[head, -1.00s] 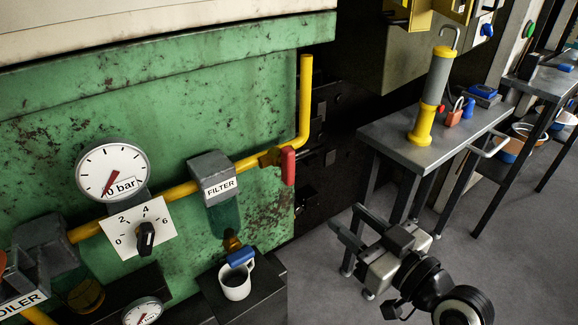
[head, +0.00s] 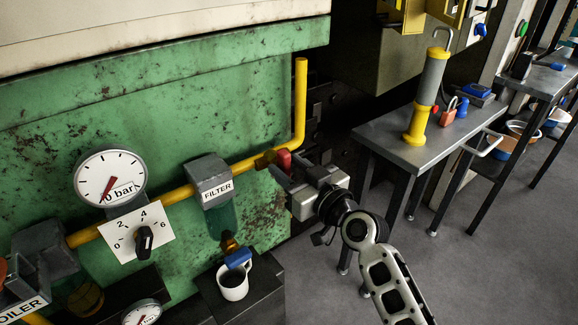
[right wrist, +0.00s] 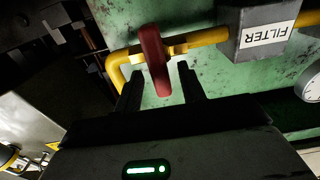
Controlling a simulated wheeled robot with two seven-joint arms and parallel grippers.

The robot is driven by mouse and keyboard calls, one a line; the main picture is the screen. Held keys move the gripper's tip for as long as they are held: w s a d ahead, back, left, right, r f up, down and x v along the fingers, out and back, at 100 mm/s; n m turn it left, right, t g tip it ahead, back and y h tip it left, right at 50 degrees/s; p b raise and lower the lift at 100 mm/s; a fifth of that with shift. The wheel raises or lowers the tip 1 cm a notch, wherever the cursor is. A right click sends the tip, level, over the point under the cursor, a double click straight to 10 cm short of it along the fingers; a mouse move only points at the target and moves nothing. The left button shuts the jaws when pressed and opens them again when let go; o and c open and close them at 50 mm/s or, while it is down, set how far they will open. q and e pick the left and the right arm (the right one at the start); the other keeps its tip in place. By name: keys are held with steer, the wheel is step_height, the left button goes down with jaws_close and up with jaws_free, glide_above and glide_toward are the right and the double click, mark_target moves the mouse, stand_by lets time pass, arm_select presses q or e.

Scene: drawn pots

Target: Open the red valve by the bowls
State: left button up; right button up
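The red valve handle (head: 284,160) sits on the yellow pipe (head: 245,165), right of the grey FILTER block (head: 208,174) with its green bowl (head: 222,217). An amber bowl (head: 86,298) hangs at lower left. The handle lies across the pipe; its lower part is hidden behind my right gripper (head: 284,173) in the head view. In the right wrist view, the red handle (right wrist: 154,62) stands between the two open fingers of my right gripper (right wrist: 158,74), with gaps on both sides. My left gripper is not in view.
A round gauge (head: 110,178) and a black knob (head: 144,241) are on the left. A white mug (head: 233,284) stands on a dark block below the filter. A grey table (head: 390,143) with a yellow-and-grey cylinder (head: 428,95) stands to the right. Grey floor lies open below.

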steer(key=shift+w+a, duration=0.15)
steer(key=shift+w, duration=0.05)
jaws_close()
